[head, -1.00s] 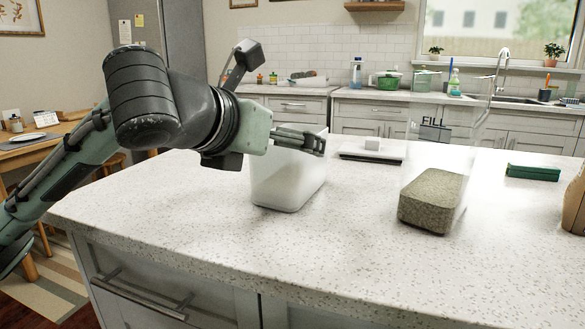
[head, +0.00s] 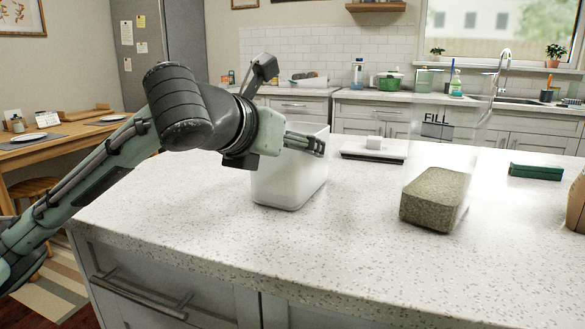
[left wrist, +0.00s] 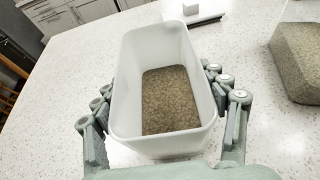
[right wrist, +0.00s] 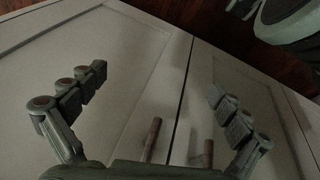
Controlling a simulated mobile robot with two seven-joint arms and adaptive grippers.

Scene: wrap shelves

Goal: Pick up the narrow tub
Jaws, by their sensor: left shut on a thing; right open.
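The narrow tub (head: 285,185) is a white, open-topped container, upright at the counter's left part. In the left wrist view the tub (left wrist: 165,147) has brown granular material (left wrist: 170,100) on its floor. My left gripper (head: 318,145) is shut on the tub, with fingers against its two long sides near the rim. I cannot tell whether the tub's base touches the counter. My right gripper (right wrist: 157,82) is open and empty, facing cabinet doors; it does not show in the head view.
A clear bin marked FILL (head: 436,130), with granular material in its bottom, stands to the right on the counter (head: 330,245). A white scale-like plate with a small white block (head: 374,142) lies behind. A green block (head: 535,172) and a brown object (head: 577,205) are at far right.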

